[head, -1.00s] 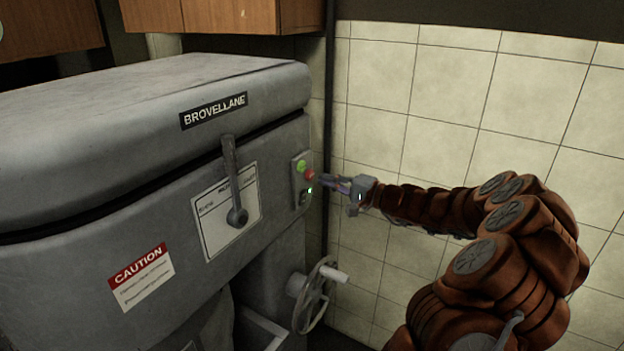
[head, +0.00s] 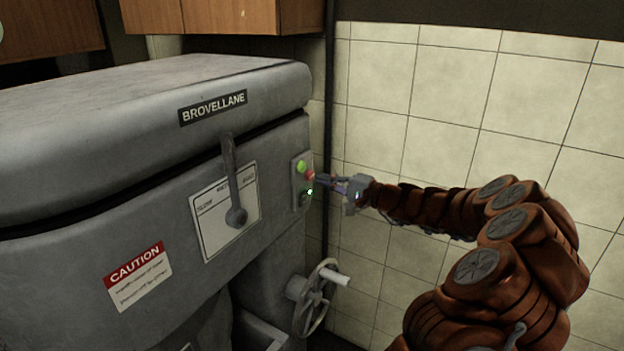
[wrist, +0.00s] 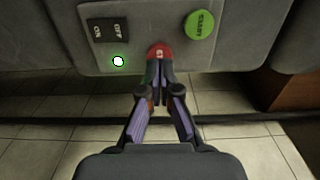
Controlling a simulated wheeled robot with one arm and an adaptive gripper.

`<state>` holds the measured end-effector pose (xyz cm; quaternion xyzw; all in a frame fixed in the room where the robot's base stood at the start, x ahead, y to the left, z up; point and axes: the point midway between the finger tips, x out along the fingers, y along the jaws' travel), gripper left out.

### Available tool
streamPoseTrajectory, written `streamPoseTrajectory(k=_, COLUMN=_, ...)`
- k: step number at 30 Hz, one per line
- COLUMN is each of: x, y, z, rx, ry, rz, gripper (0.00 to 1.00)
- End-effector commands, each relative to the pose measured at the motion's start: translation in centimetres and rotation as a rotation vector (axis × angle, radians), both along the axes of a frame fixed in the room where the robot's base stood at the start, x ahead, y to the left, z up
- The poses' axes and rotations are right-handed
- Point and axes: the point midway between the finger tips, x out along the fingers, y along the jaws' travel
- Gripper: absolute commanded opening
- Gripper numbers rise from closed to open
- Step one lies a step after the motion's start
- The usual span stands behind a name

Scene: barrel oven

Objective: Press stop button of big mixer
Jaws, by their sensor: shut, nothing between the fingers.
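The big mixer (head: 100,160) is a large grey machine filling the left of the head view. Its control panel (head: 297,185) is on the right end of its front. The red stop button (wrist: 160,50) sits between the green start button (wrist: 200,25) and a black on/off switch (wrist: 106,30) in the wrist view. A small light (wrist: 118,61) below the switch is lit; it glows green in the head view. My gripper (wrist: 160,62) is shut and empty, its fingertips at the red button and covering its lower part. I cannot tell whether they touch it.
A lever (head: 235,185) stands on the mixer's front over a white dial plate. A handwheel (head: 318,290) with a pale handle sticks out below the panel. A tiled wall (head: 400,100) is behind my arm. Wooden cabinets (head: 240,15) hang above.

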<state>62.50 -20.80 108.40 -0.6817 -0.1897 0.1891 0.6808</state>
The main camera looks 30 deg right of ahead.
Motion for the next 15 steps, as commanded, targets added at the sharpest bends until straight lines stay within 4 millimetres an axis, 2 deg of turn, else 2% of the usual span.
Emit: streamPoseTrajectory(k=15, x=-3.6, y=-2.2, z=-0.2, rx=0.001, ry=0.001, rz=-0.002, gripper=0.00)
